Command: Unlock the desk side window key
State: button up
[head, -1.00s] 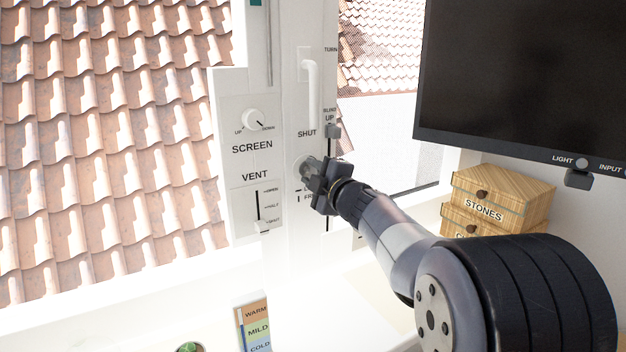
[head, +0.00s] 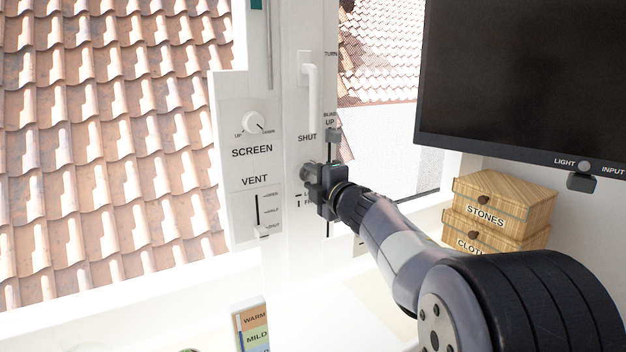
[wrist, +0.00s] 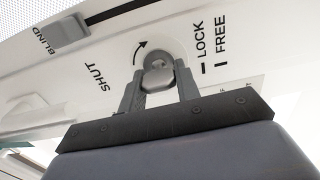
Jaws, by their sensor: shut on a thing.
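The window key is a small grey metal knob (wrist: 158,76) on a round plate in the white window post, with a curved arrow beside it and the marks LOCK and FREE to its right in the wrist view. My gripper (wrist: 160,88) is shut on the key, one finger on each side. In the head view my gripper (head: 316,184) is at the post below the word SHUT and hides most of the key. I cannot tell which mark the key points to. The white window handle (head: 313,88) hangs down above it, by SHUT.
A white panel with the SCREEN knob (head: 252,122) and the VENT slider (head: 262,232) is left of the key. The blind slider (head: 333,134) is close to my gripper. A dark monitor (head: 520,80) and wooden boxes (head: 497,205) stand at the right.

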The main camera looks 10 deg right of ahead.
jog(key=o, duration=1)
jog(key=v, duration=1)
jog(key=shift+s+d, duration=0.1)
jog(key=shift+s, duration=0.3)
jog(key=x, duration=1.1)
jog(key=shift+s, duration=0.1)
jog(key=shift+s+d, duration=0.1)
